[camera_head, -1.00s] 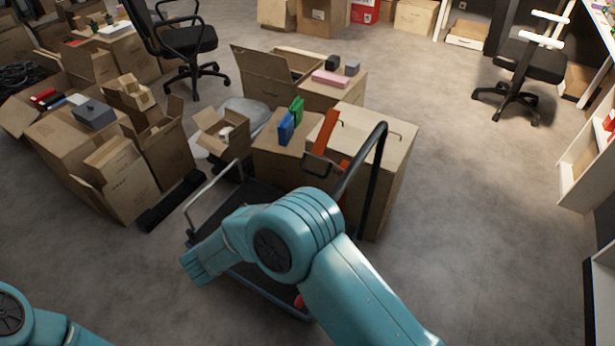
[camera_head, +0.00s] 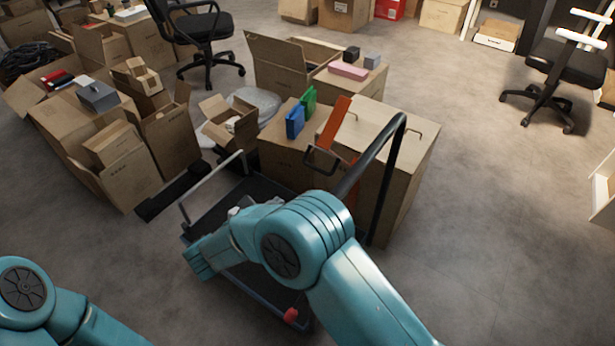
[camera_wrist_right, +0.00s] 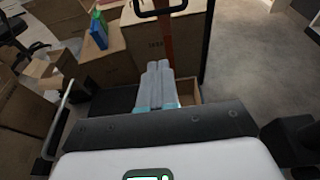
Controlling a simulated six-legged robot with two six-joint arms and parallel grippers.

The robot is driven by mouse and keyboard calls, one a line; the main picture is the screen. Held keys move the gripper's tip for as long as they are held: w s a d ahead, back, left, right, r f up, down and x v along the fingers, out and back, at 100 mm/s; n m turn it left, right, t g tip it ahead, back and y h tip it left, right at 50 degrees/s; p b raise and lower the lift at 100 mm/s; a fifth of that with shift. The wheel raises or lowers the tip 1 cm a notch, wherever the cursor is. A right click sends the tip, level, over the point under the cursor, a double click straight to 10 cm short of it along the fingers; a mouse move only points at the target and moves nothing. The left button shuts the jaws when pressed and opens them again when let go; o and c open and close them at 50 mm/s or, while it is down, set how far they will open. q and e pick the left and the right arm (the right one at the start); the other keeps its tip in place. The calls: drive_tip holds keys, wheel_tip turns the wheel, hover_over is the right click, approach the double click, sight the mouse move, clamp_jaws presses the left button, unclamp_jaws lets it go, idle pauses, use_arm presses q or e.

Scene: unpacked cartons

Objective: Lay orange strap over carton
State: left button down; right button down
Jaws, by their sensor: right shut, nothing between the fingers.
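The orange strap (camera_head: 334,122) lies on the near left part of the tall carton's (camera_head: 388,130) top and hangs down its front. A black handle-shaped piece (camera_head: 321,162) sits across it at the front edge. In the right wrist view the strap (camera_wrist_right: 166,42) hangs beyond my fingertips, with the black handle above. My right gripper (camera_wrist_right: 160,68) is shut and empty, pointing toward the carton front, apart from the strap as far as I can see. In the head view my right arm mostly hides it. My left arm shows at the bottom left; its gripper is out of view.
A dark cart (camera_head: 222,212) with a tall black handle bar (camera_head: 381,150) stands before the carton. A lower carton (camera_head: 283,148) with blue and green items is beside it. Open cartons crowd the left. Floor (camera_head: 490,240) on the right is clear.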

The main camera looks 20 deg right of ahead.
drive_tip(key=w+d+b, duration=0.1)
drive_tip(key=w+d, duration=0.7)
drive_tip(key=d, duration=0.2)
drive_tip(key=shift+f+b, duration=0.3)
drive_tip(key=shift+f, duration=0.15)
drive_tip(key=shift+w+r, duration=0.1)
drive_tip(key=shift+r, duration=0.05)
